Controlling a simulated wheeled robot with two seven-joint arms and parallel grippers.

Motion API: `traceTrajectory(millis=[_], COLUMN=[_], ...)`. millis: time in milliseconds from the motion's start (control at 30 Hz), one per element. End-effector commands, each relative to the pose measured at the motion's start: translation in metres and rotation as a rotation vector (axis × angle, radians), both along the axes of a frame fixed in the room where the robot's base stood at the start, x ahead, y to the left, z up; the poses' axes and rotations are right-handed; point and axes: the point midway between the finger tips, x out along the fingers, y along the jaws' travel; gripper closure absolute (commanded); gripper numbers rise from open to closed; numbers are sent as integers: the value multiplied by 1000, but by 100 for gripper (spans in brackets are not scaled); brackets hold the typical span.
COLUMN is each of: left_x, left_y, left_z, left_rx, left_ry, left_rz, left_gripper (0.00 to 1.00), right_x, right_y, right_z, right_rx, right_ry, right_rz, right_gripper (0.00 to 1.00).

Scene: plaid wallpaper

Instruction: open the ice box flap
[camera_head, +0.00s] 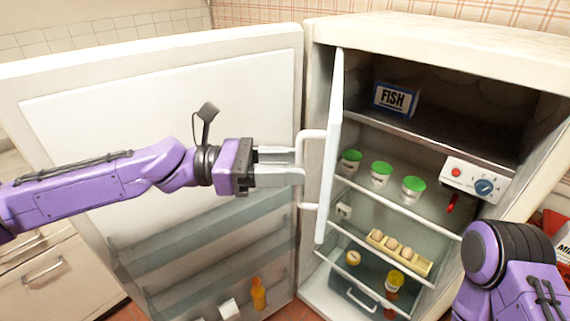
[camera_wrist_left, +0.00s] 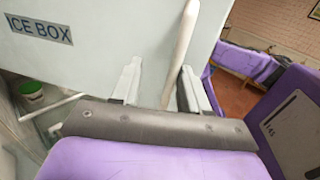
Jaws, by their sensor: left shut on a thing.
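The ice box flap (camera_head: 333,150) is a narrow pale panel seen nearly edge-on in the head view, swung out from the left side of the fridge's top compartment. Its face with the "ICE BOX" label (camera_wrist_left: 40,30) shows in the left wrist view. Its white bar handle (camera_head: 311,136) also shows in the left wrist view (camera_wrist_left: 180,50). My left gripper (camera_head: 300,166) is shut on the handle, with a finger on either side of it. The opened compartment (camera_head: 440,115) holds a blue and white FISH box (camera_head: 395,98). My right gripper is out of view; only part of my right arm shows.
The fridge door (camera_head: 150,130) stands wide open on the left, behind my left arm. Green-lidded cups (camera_head: 381,174) stand on the shelf below the compartment, with a control box (camera_head: 474,180) at right. An egg tray (camera_head: 398,254) and jars sit lower.

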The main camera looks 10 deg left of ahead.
Motion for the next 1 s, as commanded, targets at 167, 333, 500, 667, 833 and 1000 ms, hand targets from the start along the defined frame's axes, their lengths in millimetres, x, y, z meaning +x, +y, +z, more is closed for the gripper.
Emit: traceTrajectory(millis=[167, 333, 500, 667, 833, 1000], left_x=[1, -4, -12, -16, -18, -18], left_y=[4, 35, 76, 100, 106, 105], left_z=[-1, -1, 0, 0, 1, 1], left_rx=[0, -4, -5, -3, -1, -1], left_ry=[3, -4, -7, -5, -2, -2], left_rz=[6, 10, 7, 4, 1, 0], left_gripper=[62, 62, 62, 62, 62, 68], right_x=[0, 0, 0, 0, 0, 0], right_y=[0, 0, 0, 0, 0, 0], right_z=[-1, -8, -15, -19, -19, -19], right_rx=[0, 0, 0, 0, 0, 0], right_ry=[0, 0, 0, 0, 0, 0], right_rz=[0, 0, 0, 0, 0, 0], right_gripper=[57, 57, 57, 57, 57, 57])
